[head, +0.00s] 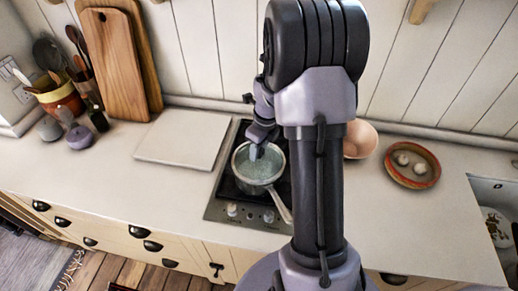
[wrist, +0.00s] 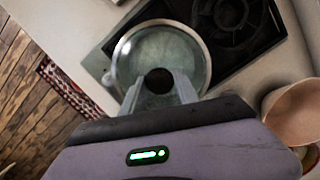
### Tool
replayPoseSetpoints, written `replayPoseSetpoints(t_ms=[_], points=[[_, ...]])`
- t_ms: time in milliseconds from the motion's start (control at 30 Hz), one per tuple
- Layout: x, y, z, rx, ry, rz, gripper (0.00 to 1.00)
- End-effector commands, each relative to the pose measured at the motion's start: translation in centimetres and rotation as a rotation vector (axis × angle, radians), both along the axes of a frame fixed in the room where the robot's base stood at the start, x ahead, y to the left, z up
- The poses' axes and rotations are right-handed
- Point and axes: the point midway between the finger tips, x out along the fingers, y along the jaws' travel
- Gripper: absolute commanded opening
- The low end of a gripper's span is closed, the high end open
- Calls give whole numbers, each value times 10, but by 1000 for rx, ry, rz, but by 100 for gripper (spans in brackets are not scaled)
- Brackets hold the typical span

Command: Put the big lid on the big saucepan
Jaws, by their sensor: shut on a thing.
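The saucepan (head: 280,205) stands on the hob, its metal handle pointing to the front right in the head view. A round glass lid with a metal rim (wrist: 170,48) lies over the pan's mouth; its greenish glass also shows in the head view (head: 263,171). My gripper (wrist: 158,82) is shut on the lid's dark knob, one finger on each side. In the head view my gripper (head: 257,151) points down over the pan. The lid looks roughly centred over the pan. I cannot tell whether its rim touches the pan all round.
The black hob (head: 227,188) has knobs at its front. A pale board (head: 183,139) lies to its left. A pinkish bowl (head: 360,139) and a red-rimmed dish (head: 413,181) with pale round items stand to the right. The left front counter is clear.

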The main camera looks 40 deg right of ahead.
Motion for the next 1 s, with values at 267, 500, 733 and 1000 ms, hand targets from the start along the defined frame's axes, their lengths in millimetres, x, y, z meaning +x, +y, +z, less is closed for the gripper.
replayPoseSetpoints(t_ms=[267,500,733,1000], points=[[0,0,0,0,0,0,0],[0,0,-5,0,0,0,0],[0,0,-10,-1,0,0,0],[0,0,-9,0,0,0,45]])
